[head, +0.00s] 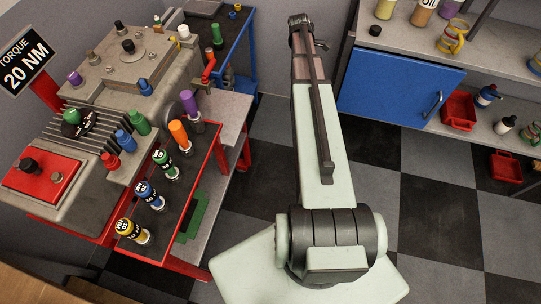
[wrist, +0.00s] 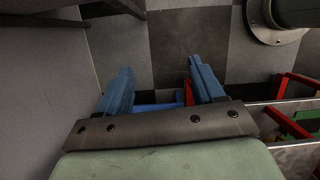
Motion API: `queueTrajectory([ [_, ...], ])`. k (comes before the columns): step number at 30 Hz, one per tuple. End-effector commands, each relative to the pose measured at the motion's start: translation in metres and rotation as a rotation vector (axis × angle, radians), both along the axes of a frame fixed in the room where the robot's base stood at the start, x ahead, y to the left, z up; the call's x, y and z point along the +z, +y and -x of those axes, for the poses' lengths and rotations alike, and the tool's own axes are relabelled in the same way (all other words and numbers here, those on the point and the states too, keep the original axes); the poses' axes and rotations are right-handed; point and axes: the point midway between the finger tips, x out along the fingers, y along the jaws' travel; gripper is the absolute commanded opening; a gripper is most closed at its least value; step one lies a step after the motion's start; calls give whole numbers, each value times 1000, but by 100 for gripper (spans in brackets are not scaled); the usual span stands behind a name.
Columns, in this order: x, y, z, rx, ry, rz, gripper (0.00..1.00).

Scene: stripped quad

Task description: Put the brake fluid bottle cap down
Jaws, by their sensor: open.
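My gripper (wrist: 158,85) shows in the wrist view with its two blue fingers wide apart. Nothing is held between them; floor tiles show through the gap. In the head view my arm reaches away toward the top and the fingers cannot be made out. I cannot pick out a brake fluid bottle cap for certain. On the lower right shelf, a dark bottle (head: 486,97) and a white bottle (head: 505,127) have black tops; their labels are too small to read. A black knob-like cap (head: 29,165) sits on a red box (head: 42,183) at the left.
A red rack (head: 181,228) holds several tools with coloured round ends. A machine block (head: 125,62) with coloured plugs stands behind it. A blue cabinet door (head: 398,88) and shelves with bottles and red bins (head: 458,110) are at the right. The checkered floor (head: 420,200) is clear.

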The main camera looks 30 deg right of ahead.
Motion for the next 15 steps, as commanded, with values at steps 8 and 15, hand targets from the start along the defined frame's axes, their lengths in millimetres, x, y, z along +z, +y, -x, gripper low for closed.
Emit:
queueTrajectory([
  [8,-101,105,36,-150,31,-37,67],
  [15,-170,186,84,-294,73,-46,67],
])
